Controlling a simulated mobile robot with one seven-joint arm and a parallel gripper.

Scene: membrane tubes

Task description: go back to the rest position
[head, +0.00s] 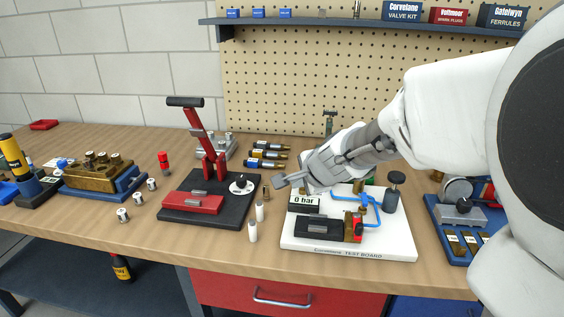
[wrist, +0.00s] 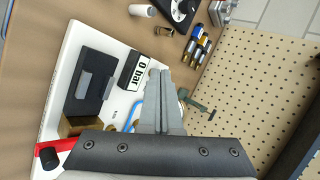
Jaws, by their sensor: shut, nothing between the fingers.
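My gripper (head: 282,182) is shut and empty. It hangs above the back left part of the white test board (head: 398,246), near the "0 bar" display (head: 304,207). In the wrist view its two grey fingers (wrist: 161,72) lie together, with the "0 bar" display (wrist: 133,70) just left of them. The black block (wrist: 92,82) on the board shows further left. My arm comes in from the right in the head view and hides part of the board's back and the bench behind it.
The red lever press (head: 192,204) stands left of the board, with white cylinders (head: 253,232) between them. Several dark cartridges (head: 266,154) lie behind. A brass block in a blue tray (head: 100,178) is at left, another blue tray (head: 462,250) at right. A pegboard (head: 300,85) and shelf (head: 350,22) close the back.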

